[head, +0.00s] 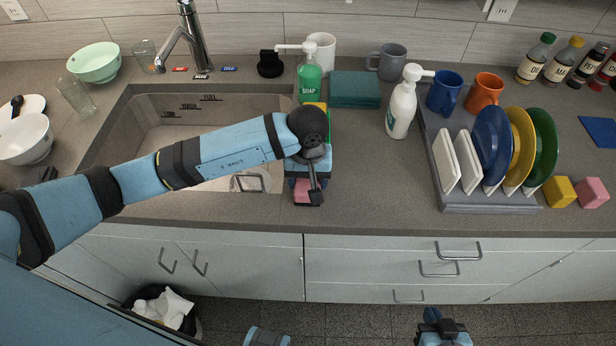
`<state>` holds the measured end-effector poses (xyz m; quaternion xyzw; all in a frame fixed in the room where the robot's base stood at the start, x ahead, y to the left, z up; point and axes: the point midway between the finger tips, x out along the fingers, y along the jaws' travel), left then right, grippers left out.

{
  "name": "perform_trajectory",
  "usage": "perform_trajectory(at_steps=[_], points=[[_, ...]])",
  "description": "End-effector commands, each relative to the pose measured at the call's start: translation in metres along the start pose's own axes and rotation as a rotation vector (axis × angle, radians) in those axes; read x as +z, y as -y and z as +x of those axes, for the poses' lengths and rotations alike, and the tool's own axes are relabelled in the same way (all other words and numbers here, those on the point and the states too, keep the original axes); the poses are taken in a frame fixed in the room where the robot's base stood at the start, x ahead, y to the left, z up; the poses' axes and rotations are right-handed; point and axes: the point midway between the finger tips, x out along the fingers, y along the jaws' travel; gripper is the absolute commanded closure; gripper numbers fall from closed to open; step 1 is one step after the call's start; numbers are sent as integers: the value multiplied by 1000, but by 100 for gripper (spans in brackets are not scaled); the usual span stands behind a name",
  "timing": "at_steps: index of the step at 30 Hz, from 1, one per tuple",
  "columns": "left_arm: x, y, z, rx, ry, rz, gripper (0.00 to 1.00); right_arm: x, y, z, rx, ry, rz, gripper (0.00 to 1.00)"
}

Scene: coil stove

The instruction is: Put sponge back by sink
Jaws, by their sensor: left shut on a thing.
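My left gripper (308,194) reaches in over the counter at the right edge of the sink, pointing down. It is shut on a pink sponge-like block (302,189), which shows only in part between its dark fingers. I cannot tell whether the block touches the counter. A yellow and green sponge-like piece (318,106) shows just behind the arm, beside the green soap bottle (309,82), and is partly hidden by the wrist. The sink (150,135) lies left of the gripper, under my forearm. My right gripper (441,326) is low at the bottom edge, away from the counter; its jaws are unclear.
A folded teal cloth (355,88) and a white pump bottle (402,105) stand behind right. A dish rack (490,200) with plates and mugs is on the right, with yellow (560,192) and pink (593,193) blocks beside it. Counter between gripper and rack is clear.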

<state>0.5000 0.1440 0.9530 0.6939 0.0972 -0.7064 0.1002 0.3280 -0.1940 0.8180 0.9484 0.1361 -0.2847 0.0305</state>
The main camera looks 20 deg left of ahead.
Motion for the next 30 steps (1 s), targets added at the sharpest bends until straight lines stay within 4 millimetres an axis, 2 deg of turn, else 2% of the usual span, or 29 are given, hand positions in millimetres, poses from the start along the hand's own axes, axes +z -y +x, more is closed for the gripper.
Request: perform_trajectory(at_steps=[2,3,6,14,18,20,30], points=[[0,0,4,0,-1,0,61,4,0,3,1,0,0,100],[0,0,2,0,-1,-1,32,3,0,2,1,1,0,100],[0,0,2,0,-1,0,14,3,0,2,1,2,0,100],[0,0,1,0,0,0,14,2,0,1,1,2,0,100],[-1,0,-7,2,-2,1,14,1,0,0,0,2,0,100],[-1,0,-16,3,-4,1,14,2,0,1,0,0,0,100],[-1,0,-88,2,-5,2,14,13,0,8,-1,2,0,100]])
